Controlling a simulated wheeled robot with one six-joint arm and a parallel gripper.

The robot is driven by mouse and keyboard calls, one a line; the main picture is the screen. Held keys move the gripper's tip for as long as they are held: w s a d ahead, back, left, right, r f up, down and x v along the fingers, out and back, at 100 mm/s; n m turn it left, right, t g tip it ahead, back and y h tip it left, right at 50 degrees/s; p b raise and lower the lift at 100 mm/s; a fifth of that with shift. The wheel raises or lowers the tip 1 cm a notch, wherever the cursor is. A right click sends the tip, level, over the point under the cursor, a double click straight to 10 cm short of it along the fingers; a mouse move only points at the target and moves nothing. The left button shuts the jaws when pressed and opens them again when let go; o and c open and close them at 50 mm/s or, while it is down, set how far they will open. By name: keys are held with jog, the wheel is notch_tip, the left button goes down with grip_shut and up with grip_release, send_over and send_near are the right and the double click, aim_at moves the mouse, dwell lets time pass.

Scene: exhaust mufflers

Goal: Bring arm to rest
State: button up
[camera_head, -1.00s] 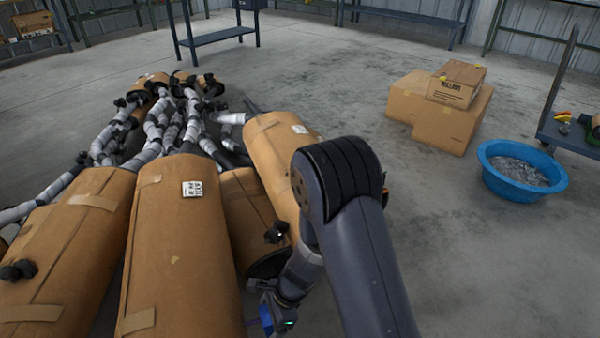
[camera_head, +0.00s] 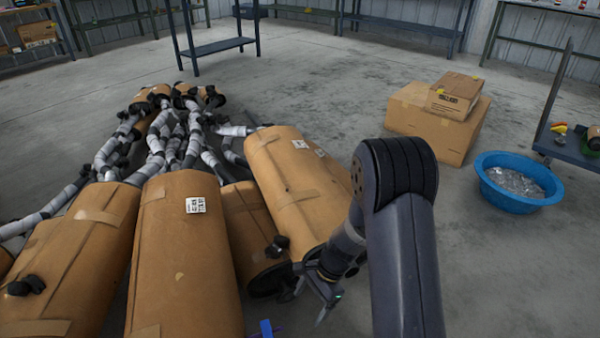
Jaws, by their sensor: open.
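My arm (camera_head: 402,230) rises from the bottom edge right of centre, its dark elbow high and its forearm folded down to the left. My gripper (camera_head: 305,305) points down beside the near end of the rightmost brown-wrapped muffler (camera_head: 295,180). Its fingers look apart, with nothing seen between them. I cannot tell whether it touches the muffler. The elbow partly hides the wrist side of the arm.
Several wrapped mufflers (camera_head: 185,255) with grey pipes (camera_head: 165,135) fill the left. A small blue object (camera_head: 265,328) shows at the bottom edge. Cardboard boxes (camera_head: 430,125) and a blue tub (camera_head: 518,185) stand right. Grey floor between is clear.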

jog(key=w+d+r+n+h+p, duration=0.1)
jog(key=w+d+r+n+p, duration=0.1)
jog(key=r, duration=0.4)
jog(key=w+d+r+n+g+p, duration=0.1)
jog(key=w+r+n+p, duration=0.1)
jog(key=r+n+p, duration=0.2)
notch_tip(320, 180, up, 3)
jog(key=shift+w+d+f+h, duration=0.15)
jog(key=shift+d+h, duration=0.2)
jog(key=shift+h, duration=0.05)
jog(key=shift+d, duration=0.1)
